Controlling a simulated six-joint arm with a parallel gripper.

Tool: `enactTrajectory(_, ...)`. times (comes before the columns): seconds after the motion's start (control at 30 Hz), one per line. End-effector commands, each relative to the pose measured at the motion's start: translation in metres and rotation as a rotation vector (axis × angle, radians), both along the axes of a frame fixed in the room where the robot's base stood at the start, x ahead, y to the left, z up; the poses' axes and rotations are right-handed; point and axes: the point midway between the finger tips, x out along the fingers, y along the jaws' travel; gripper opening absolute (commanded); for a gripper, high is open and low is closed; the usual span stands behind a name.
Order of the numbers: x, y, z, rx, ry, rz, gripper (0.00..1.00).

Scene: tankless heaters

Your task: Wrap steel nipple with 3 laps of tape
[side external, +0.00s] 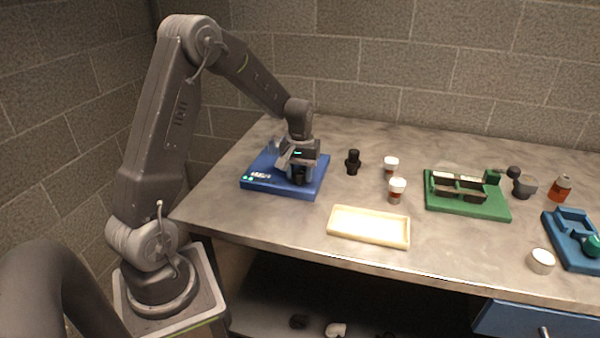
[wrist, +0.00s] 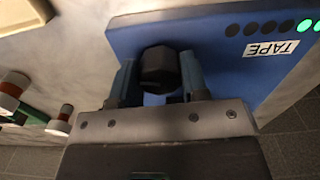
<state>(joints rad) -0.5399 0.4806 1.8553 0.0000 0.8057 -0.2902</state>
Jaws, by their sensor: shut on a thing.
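The blue tape station (side external: 262,181) sits at the left of the bench. In the wrist view its blue base (wrist: 215,45) carries a "TAPE" label and a row of dots, green-lit at the right end and dark elsewhere. My gripper (side external: 298,174) is low over the station, pointing down. In the wrist view my gripper (wrist: 158,82) is shut on a dark hex-ended piece, which looks like the steel nipple (wrist: 160,66). Its hex end shows between the blue-grey fingers; its lower part is hidden. I cannot make out tape on it.
A black fitting (side external: 353,161) stands right of the station, then two white-capped jars (side external: 397,190). A cream tray (side external: 369,227) lies in front. A green fixture (side external: 467,195), orange bottle (side external: 561,188), white-topped tin (side external: 540,261) and blue fixture (side external: 575,240) are at right.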

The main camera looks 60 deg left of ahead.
Motion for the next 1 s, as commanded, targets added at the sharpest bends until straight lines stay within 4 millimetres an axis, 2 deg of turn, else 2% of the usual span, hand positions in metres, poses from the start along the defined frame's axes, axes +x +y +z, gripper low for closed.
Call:
enactTrajectory(0.7, 0.0003, 0.0009, 0.0002, 0.001, -0.001, -0.534, 0.17)
enactTrajectory(1.0, 0.0004, 0.0011, 0.0002, 0.001, -0.001, -0.689, 0.17)
